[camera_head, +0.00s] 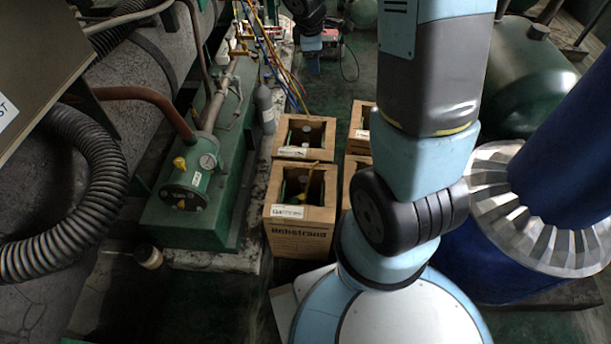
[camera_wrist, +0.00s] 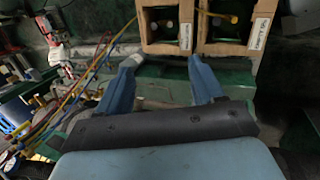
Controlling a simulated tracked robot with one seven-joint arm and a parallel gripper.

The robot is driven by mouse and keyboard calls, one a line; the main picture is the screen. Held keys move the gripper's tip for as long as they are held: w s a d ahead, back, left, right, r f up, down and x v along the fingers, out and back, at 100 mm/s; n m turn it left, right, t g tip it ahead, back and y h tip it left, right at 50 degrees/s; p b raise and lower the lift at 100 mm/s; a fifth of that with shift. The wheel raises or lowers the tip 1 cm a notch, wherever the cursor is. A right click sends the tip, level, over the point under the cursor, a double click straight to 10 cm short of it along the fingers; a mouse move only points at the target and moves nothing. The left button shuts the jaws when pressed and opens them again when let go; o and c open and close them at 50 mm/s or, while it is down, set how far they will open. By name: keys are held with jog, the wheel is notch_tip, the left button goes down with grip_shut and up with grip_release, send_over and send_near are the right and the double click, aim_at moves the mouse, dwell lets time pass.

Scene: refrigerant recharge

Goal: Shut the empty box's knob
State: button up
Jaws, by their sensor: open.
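Several open cardboard boxes stand on the floor in the head view. The near left box (camera_head: 300,238) holds a green cylinder with a yellow knob (camera_head: 297,196) inside. Another box (camera_head: 290,152) stands right behind it. I cannot read the labels well enough to say which box is the empty one. In the wrist view two boxes sit at the top, a left one (camera_wrist: 165,48) and a right one (camera_wrist: 228,48); a yellow knob (camera_wrist: 233,19) shows over the right one. My gripper (camera_wrist: 163,62) is open with nothing between its fingers, below the left box in the picture.
A green machine (camera_head: 200,215) with a gauge and yellow valves stands left of the boxes. More boxes (camera_head: 358,140) stand to the right, partly hidden by my arm. Coloured hoses (camera_wrist: 85,80) run along the left in the wrist view. A blue drum (camera_head: 490,265) stands at right.

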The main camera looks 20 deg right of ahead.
jog(key=w+a+f+n+g, duration=0.1)
jog(key=w+f+n, duration=0.15)
jog(key=f, duration=0.65)
jog(key=w+a+f+n, duration=0.1)
jog(key=f+n, duration=0.3)
jog(key=f, duration=0.5)
jog(key=n+g+y, duration=0.2)
jog(key=n, duration=0.5)
send_near(304, 179)
jog(key=shift+w+d+f, duration=0.1)
jog(key=shift+w+f, duration=0.05)
jog(key=shift+f, duration=4.15)
jog(key=shift+c, duration=0.3)
